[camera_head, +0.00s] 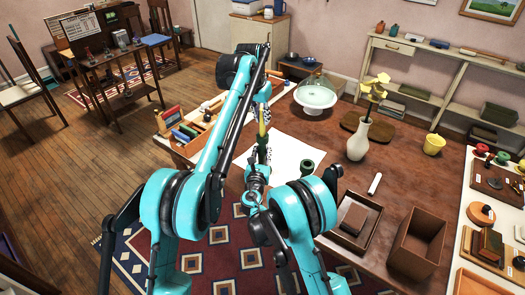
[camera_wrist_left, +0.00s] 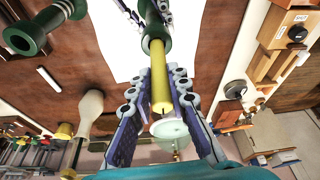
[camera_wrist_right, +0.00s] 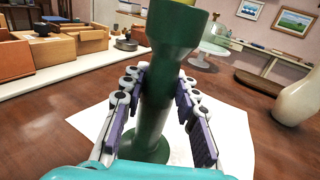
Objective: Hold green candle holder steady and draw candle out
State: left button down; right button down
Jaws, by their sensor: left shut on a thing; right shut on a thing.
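The green candle holder (camera_wrist_right: 172,45) stands about upright in the right wrist view, its base over the white sheet (camera_wrist_right: 95,122). My right gripper (camera_wrist_right: 160,85) is shut around its stem. The yellow candle (camera_wrist_left: 158,75) runs into the holder's mouth (camera_wrist_left: 155,30) in the left wrist view. My left gripper (camera_wrist_left: 158,88) is shut on the candle, near its free end. In the head view the candle (camera_head: 262,115) shows small between my arms, and the holder is mostly hidden. How deep the candle sits in the holder cannot be seen.
A second green holder (camera_head: 307,167) is on the table to the right, with a white stick (camera_head: 375,184) beyond. A white vase (camera_head: 358,140), a glass dome stand (camera_head: 315,95) and a wooden organiser (camera_head: 195,130) are around. Brown boxes (camera_head: 418,242) stand at the front right.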

pick_arm(q)
jog(key=shift+r, duration=2.55)
pick_arm(e)
jog(key=c, duration=1.1)
grip_release()
jog(key=shift+s, duration=0.1)
